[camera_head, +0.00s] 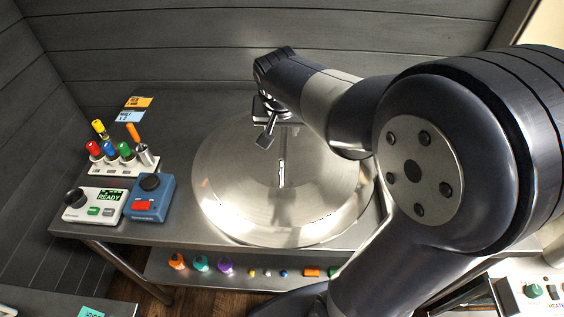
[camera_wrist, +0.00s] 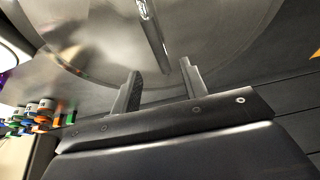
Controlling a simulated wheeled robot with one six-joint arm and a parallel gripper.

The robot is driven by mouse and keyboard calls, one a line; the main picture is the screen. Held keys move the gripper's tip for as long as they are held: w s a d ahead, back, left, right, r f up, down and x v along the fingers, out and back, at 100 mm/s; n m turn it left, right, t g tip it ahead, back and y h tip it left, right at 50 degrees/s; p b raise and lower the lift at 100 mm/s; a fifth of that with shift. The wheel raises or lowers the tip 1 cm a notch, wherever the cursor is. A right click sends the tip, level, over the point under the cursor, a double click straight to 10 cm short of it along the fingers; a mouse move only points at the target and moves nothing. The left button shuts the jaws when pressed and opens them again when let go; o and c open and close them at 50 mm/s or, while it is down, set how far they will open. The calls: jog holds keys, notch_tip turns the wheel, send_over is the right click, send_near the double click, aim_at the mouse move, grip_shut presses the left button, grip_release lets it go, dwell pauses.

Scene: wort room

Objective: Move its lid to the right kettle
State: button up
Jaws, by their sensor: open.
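A large round steel lid (camera_head: 235,190) lies on the metal table, with a thin bar handle (camera_head: 282,172) standing at its middle. In the wrist view the lid (camera_wrist: 90,30) fills the upper part, and its handle (camera_wrist: 150,25) lies ahead of the fingers. My gripper (camera_head: 272,128) is above the far part of the lid, apart from the handle. In the wrist view my gripper (camera_wrist: 160,80) has its two fingers spread with nothing between them. My arm hides the lid's right side. I cannot make out the right kettle.
At the left stand a white control box (camera_head: 92,205), a blue box (camera_head: 149,198) and a rack (camera_head: 122,165) of coloured-top vials. Small coloured items, including an orange bottle (camera_head: 177,261), line a lower shelf. A panelled wall (camera_head: 180,45) closes off the back.

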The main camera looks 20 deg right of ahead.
aim_at(283, 142)
jog(key=p+x, duration=0.1)
jog(key=x, duration=0.7)
jog(key=shift+d+f, duration=0.1)
jog(key=shift+f, duration=0.3)
jog(key=shift+f+b, duration=0.25)
jog(key=shift+b, duration=0.15)
jog(key=shift+c, duration=0.4)
grip_shut()
dwell(1.1)
jog(key=shift+w+r, duration=0.1)
